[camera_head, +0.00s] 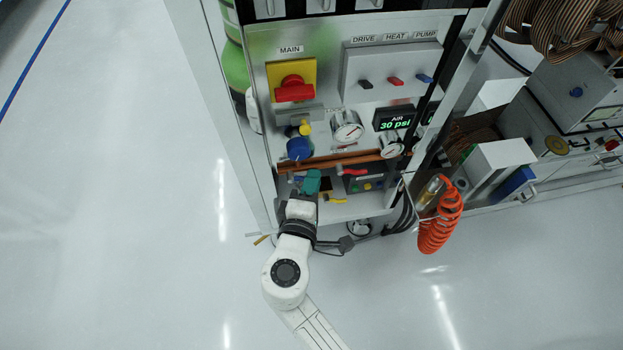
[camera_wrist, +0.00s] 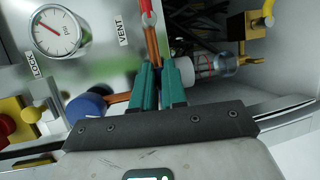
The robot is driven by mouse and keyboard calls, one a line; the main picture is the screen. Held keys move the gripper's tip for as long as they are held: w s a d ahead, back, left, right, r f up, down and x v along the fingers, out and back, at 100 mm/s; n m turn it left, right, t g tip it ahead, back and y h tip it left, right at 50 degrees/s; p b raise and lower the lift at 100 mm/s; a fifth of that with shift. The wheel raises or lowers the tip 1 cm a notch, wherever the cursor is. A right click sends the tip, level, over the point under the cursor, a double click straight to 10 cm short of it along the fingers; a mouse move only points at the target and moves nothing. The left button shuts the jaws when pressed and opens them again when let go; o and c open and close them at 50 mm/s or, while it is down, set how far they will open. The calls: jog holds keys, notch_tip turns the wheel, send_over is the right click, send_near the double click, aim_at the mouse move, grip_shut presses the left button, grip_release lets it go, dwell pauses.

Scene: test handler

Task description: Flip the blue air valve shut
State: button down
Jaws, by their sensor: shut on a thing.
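My gripper (camera_head: 312,182) is low at the left of the panel, just below a copper pipe (camera_head: 345,160). In the wrist view its two teal fingers (camera_wrist: 159,78) are close together and shut on a narrow part, most likely the blue air valve's lever. That part is mostly hidden between the fingertips, so its angle cannot be read. A large blue round knob (camera_head: 299,149) is left of and above the fingers, apart from them; it also shows in the wrist view (camera_wrist: 86,108). The air display (camera_head: 397,118) reads 30 psi.
A red lever (camera_head: 352,171) is right of my gripper, and a yellow handle (camera_head: 335,200) is below it. A clear filter bowl (camera_wrist: 222,65) is close right of the fingers. An orange coiled hose (camera_head: 440,222) hangs at right.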

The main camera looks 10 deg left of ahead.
jog(key=shift+f, duration=0.1)
jog(key=c, duration=1.2)
grip_release()
jog(key=p+v, duration=0.3)
jog(key=v, duration=0.8)
jog(key=shift+d, duration=0.15)
